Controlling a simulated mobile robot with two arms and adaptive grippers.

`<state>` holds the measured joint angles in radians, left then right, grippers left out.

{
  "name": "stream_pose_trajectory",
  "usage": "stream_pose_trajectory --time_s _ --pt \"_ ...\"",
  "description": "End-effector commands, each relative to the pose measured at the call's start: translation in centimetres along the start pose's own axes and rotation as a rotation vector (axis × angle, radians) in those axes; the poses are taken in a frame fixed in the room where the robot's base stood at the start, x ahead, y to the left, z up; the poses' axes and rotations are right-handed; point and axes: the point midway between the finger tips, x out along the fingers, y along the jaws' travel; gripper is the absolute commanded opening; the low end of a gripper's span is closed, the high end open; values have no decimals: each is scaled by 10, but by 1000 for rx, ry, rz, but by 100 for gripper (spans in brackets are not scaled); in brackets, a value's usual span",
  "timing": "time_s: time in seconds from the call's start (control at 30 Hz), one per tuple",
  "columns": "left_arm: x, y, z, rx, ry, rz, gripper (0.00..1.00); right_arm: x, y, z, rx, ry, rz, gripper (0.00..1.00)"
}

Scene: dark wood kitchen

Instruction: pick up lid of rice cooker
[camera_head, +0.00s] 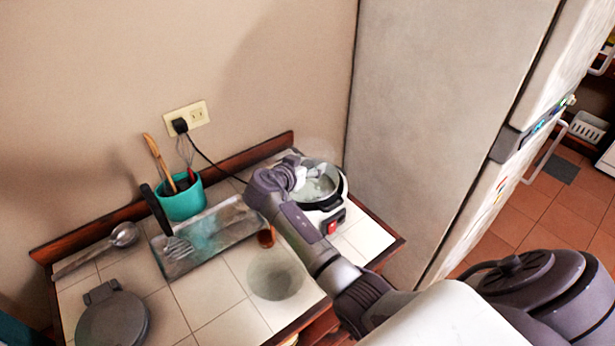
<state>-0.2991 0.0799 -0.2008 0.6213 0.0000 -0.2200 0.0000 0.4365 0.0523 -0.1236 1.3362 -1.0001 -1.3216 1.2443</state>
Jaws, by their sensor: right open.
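The rice cooker (335,213) stands at the right end of the tiled counter, close to the fridge. It is white with a dark rim and a red switch on its front. Its round top looks pale and glassy, and my gripper partly covers it; I cannot tell clearly whether the lid is seated there. My right gripper (300,172) is open at the back left part of the cooker's top. I cannot tell whether its fingers touch the lid. My right arm crosses in front of the cooker from the lower right. My left gripper is not in view.
A round greyish see-through dish (275,275) lies near the counter's front. A metal tray (212,232), a teal utensil pot (182,203), a ladle (124,234) and a grey round press (113,320) stand left. The fridge (430,110) closes off the right; a cord runs behind.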

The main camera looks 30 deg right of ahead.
Motion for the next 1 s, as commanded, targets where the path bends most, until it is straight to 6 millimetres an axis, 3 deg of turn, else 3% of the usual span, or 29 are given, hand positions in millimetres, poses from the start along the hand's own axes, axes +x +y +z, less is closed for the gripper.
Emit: stream_pose_trajectory --time_s 0.07,0.4,0.77,1.0 --pt "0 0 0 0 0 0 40 0 0 0 0 0 0 57" --pt "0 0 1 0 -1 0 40 0 0 0 -1 -1 0 1" --pt "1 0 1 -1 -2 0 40 -1 0 -1 1 1 -1 0" --pt "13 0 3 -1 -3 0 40 -8 -1 -19 8 2 -3 0"
